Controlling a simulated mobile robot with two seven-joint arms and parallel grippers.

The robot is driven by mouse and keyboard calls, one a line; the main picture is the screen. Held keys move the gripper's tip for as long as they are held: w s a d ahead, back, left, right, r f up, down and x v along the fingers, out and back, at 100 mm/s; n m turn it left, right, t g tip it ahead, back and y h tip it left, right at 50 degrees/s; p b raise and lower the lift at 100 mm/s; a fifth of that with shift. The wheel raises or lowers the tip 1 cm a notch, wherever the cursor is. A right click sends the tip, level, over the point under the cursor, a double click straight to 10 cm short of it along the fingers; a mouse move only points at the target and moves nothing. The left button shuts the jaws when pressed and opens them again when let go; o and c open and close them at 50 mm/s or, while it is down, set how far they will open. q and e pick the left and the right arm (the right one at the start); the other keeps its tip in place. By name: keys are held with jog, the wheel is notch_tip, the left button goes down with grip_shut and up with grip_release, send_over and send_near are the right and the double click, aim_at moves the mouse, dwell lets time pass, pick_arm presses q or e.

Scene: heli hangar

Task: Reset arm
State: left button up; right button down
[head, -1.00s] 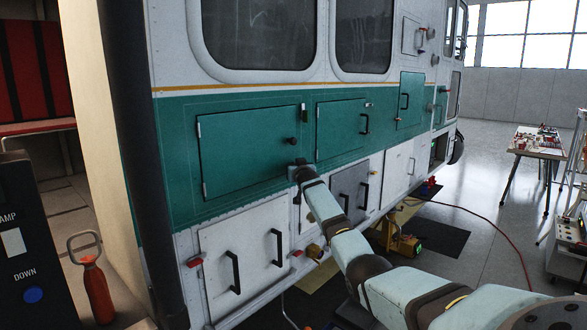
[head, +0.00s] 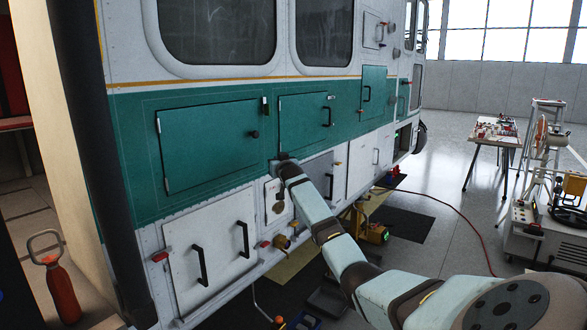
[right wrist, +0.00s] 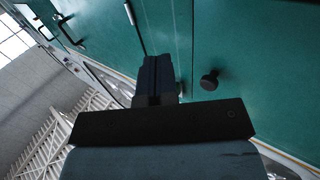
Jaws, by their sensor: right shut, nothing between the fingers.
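My right arm comes in from the lower right in the head view. My right gripper (head: 279,163) is at its far end, in front of the lower edge of the green band on the helicopter's side (head: 235,185). In the right wrist view my right gripper (right wrist: 158,62) is shut and empty, with its fingers together close to the green panel. A round dark knob (right wrist: 209,80) sits to the right of the fingers, apart from them. The same knob (head: 254,134) shows on a green hatch (head: 205,145) in the head view. My left gripper is not in view.
Another green hatch (head: 305,122) with a black handle is right of the gripper. White lower doors (head: 215,245) have black handles. A yellow device (head: 368,230), red hose (head: 465,217) and cluttered table (head: 500,138) stand to the right. A red extinguisher-like bottle (head: 62,290) is lower left.

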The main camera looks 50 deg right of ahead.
jog(key=s+b, duration=0.1)
jog(key=s, duration=0.4)
jog(key=s+a+f+n+y, duration=0.2)
jog(key=a+f+n, duration=0.1)
jog(key=a+f, duration=0.75)
jog(key=s+a+f+n+g+y+p, duration=0.1)
jog(key=s+a+f+n+y, duration=0.15)
jog(key=a+f, duration=0.8)
jog(key=s+a+f+n+y, duration=0.2)
jog(key=a+f+y, duration=0.1)
jog(key=a+f, duration=0.7)
jog(key=s+a+f+n+g+y+p, duration=0.1)
jog(key=s+a+f+y, duration=0.1)
jog(key=s+a+f, duration=0.55)
jog(key=s+a+f+n+g+y, duration=0.15)
jog(key=s+a+f, duration=0.25)
jog(key=s+a, duration=0.5)
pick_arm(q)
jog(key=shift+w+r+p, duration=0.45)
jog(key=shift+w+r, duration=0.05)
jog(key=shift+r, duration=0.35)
pick_arm(e)
jog(key=s+a+y, duration=0.2)
jog(key=s+a, duration=1.2)
jog(key=a, duration=0.1)
jog(key=shift+s+a+r+y, duration=0.15)
jog(key=shift+a+r+y, duration=0.05)
jog(key=shift+a+y, duration=0.1)
